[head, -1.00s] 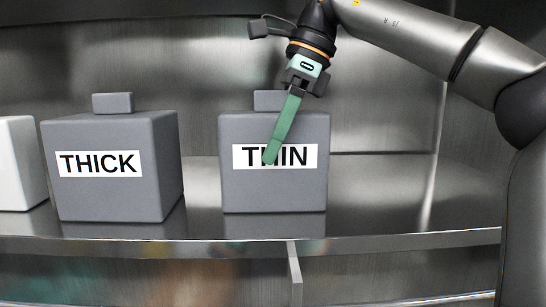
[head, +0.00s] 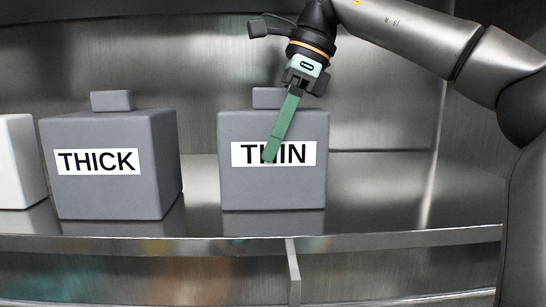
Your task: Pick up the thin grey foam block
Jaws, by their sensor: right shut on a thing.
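My left gripper is not in view.
A grey block labelled THICK (head: 110,195) with its own knob stands to the left on the shelf (head: 400,210). A white block (head: 18,165) is cut off at the left edge. The shelf right of the thin block is free. A metal wall is behind.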

